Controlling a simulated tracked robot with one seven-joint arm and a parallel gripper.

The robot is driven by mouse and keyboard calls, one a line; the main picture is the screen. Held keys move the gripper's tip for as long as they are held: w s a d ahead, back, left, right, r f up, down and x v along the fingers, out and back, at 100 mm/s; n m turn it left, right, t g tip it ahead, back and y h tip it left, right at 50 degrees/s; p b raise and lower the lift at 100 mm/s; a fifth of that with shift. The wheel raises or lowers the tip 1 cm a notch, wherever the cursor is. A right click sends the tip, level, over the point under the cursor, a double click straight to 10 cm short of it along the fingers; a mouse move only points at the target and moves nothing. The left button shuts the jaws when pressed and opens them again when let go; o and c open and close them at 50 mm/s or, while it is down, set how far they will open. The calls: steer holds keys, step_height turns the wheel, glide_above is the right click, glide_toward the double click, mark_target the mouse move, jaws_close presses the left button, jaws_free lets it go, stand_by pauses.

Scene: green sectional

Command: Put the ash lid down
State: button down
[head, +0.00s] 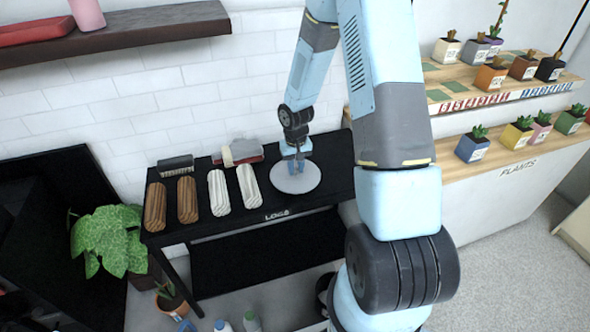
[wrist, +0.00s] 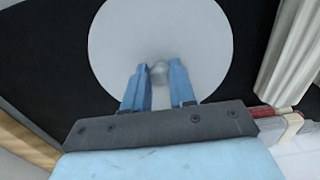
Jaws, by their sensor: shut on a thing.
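The ash lid is a round, pale grey disc (head: 296,179) at the right part of the black table in the head view. In the wrist view the lid (wrist: 160,35) fills the upper middle, with a small round knob (wrist: 159,72) at its centre. My gripper (head: 295,163) points down over the lid's middle, its blue fingers (wrist: 160,80) on either side of the knob and shut on it. The lid looks level and at or close above the black table top (head: 330,150); I cannot tell whether it touches.
On the table left of the lid lie white logs (head: 218,192), brown logs (head: 155,206), a brush (head: 175,165) and a red-and-grey item (head: 243,152). A plant stand (head: 490,150) with several potted plants stands on the right. A dark wall shelf (head: 120,35) hangs at upper left.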

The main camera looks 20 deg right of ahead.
steer(key=shift+f, duration=0.55)
steer(key=c, duration=0.9)
jaws_free()
step_height(320, 180, up, 12)
steer(key=r, duration=0.1)
step_height(320, 180, up, 18)
steer(key=t+h, duration=0.1)
steer(key=t, duration=0.2)
glide_above(296, 169)
steer(key=s, duration=0.9)
steer(key=s+r+t, duration=0.1)
steer(key=s+r, duration=0.2)
steer(key=s, duration=0.3)
steer(key=s+r, duration=0.4)
steer(key=s, duration=0.2)
steer(key=s+r+t+y, duration=0.1)
steer(key=s+r, duration=0.3)
steer(key=s, duration=0.2)
steer(key=shift+a+r+t, duration=0.1)
steer(key=shift+a+t, duration=0.1)
steer(key=shift+t, duration=0.1)
